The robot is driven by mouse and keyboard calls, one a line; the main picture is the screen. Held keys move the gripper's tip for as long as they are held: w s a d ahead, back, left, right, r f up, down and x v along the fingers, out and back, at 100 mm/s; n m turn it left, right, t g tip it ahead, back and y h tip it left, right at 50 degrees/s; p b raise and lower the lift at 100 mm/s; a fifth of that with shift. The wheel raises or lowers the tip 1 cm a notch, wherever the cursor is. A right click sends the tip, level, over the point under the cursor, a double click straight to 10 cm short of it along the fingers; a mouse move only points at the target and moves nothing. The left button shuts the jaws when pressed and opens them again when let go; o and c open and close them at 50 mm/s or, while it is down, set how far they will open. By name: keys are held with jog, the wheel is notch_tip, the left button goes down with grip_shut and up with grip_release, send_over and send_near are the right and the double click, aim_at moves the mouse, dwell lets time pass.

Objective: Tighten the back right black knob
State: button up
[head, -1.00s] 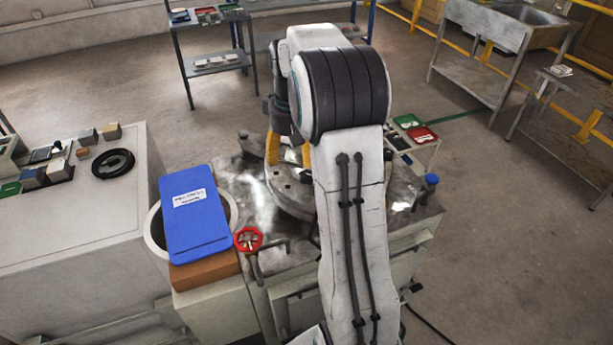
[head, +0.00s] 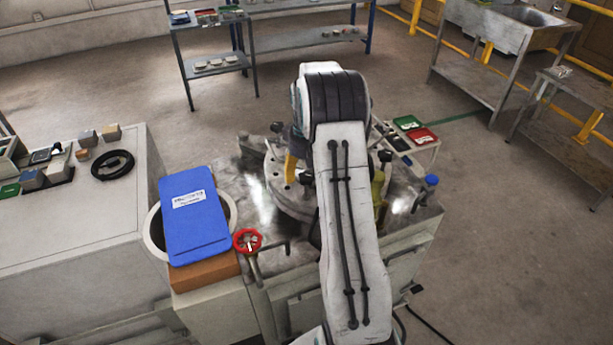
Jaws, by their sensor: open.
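The round metal plate (head: 284,196) lies on the steel machine top, partly hidden behind my arm. Black knobs show around it: one at the back left (head: 277,127), one near its front left (head: 306,178), and one to the right of my arm (head: 385,156). I cannot tell whether this right one is the back right knob or whether that knob is hidden. My gripper (head: 291,168) is open and mostly hidden behind my arm; a yellow finger shows over the plate's left part. A yellowish piece (head: 378,188) shows right of my arm, unclear what. No contact with a knob is visible.
A blue knob (head: 431,181) is at the right corner. Red and green trays (head: 423,136) sit behind.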

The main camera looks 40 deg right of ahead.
jog(key=shift+f, duration=0.5)
jog(key=c, duration=1.2)
